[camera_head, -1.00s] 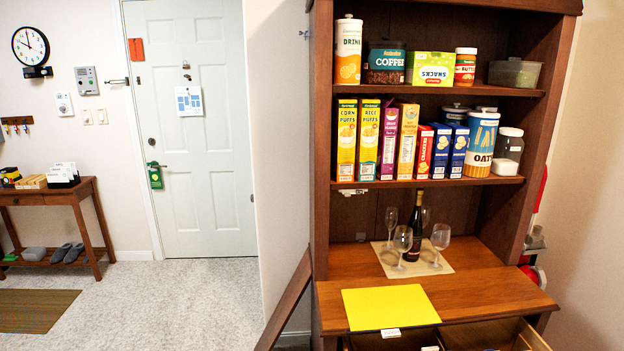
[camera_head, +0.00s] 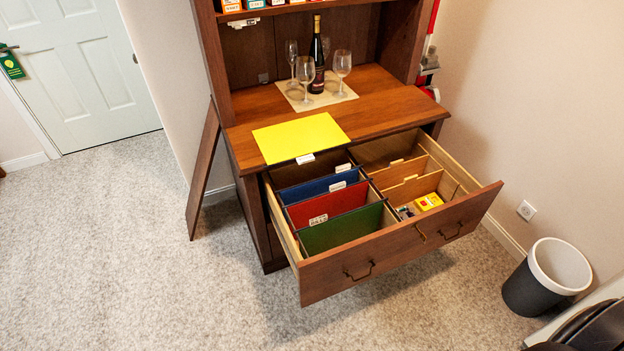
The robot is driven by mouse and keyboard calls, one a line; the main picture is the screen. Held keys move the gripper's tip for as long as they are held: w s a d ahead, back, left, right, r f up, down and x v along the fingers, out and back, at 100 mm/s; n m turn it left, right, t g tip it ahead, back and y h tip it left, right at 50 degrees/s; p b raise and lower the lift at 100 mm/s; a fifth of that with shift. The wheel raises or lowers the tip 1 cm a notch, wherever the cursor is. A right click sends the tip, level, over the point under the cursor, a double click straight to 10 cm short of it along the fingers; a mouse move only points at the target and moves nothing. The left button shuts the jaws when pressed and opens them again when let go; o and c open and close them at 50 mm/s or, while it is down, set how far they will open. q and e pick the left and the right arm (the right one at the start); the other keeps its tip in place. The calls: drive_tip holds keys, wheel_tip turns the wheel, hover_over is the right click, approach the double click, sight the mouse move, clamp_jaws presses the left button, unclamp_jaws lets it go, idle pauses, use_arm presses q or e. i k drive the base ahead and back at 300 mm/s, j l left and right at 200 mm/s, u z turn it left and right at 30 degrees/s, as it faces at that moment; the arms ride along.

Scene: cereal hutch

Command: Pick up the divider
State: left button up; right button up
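A flat yellow sheet-like divider with a small white tab (camera_head: 301,138) lies on the hutch's wooden counter at its front left, by the open drawer. Inside the drawer (camera_head: 403,251), blue (camera_head: 318,186), red (camera_head: 327,203) and green (camera_head: 341,229) hanging folders stand on the left side. Light wooden partitions (camera_head: 412,188) stand on the right side of the drawer. The frames do not show which of these pieces the task calls the divider. Neither of my grippers is in view.
A wine bottle (camera_head: 317,62) and several glasses stand on a mat at the counter's back. A small yellow box (camera_head: 429,201) lies in the drawer. A wooden board (camera_head: 203,172) leans at the hutch's left. A bin (camera_head: 547,277) stands right; carpet in front is clear.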

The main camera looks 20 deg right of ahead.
sight(413, 188)
drive_tip(key=z, duration=1.35)
